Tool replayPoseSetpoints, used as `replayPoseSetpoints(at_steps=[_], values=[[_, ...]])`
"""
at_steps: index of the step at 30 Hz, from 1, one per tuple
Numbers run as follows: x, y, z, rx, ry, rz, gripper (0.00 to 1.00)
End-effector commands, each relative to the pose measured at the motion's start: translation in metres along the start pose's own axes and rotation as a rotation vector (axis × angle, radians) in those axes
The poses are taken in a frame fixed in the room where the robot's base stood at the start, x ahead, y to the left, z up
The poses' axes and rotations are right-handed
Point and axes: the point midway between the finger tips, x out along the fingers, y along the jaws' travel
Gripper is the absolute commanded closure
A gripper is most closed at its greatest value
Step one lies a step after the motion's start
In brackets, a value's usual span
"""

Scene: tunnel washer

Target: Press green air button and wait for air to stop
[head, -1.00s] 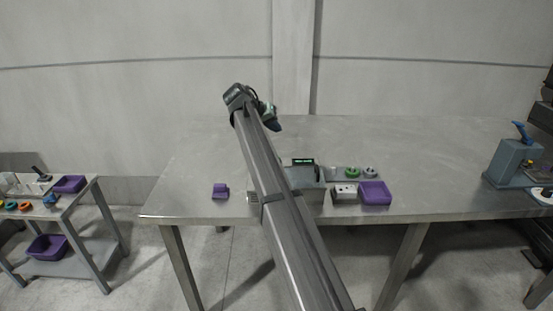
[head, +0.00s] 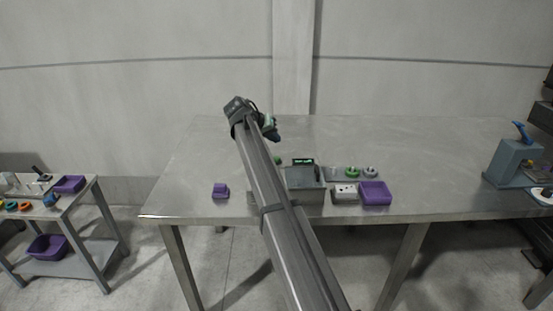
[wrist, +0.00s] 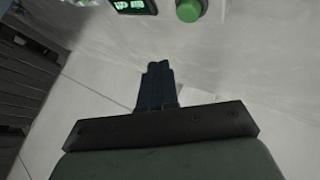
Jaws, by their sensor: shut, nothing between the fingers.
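The green button (wrist: 189,10) is a round raised cap at the top edge of the wrist view. In the head view the green button (head: 278,160) shows partly, just right of my arm. A small display (wrist: 133,5) with lit green characters sits left of the button in the wrist view; the display also shows in the head view (head: 303,162) above a grey box-shaped unit (head: 306,196). My gripper (wrist: 158,66) is shut and empty, its dark fingertips pointing toward the button side but apart from it. In the head view my gripper (head: 271,130) is above the table's back part.
A steel table (head: 430,150) holds a purple block (head: 220,190), a white socketed block (head: 345,191), a purple tray (head: 376,194) and green and grey rings. A blue-handled press (head: 512,160) stands at the right. The table's back and right-centre are clear.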

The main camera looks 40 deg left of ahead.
Motion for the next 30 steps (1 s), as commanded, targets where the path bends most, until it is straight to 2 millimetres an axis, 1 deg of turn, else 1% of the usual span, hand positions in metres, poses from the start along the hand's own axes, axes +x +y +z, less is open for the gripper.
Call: replayPoseSetpoints(at_steps=[6,12,17,30], values=[[0.019,-0.014,0.014,-0.001,-0.001,0.000,1.00],[0.030,-0.022,0.022,0.000,0.000,0.000,1.00],[0.033,-0.024,0.024,0.000,0.000,0.000,1.00],[0.033,-0.024,0.024,0.000,0.000,0.000,1.00]])
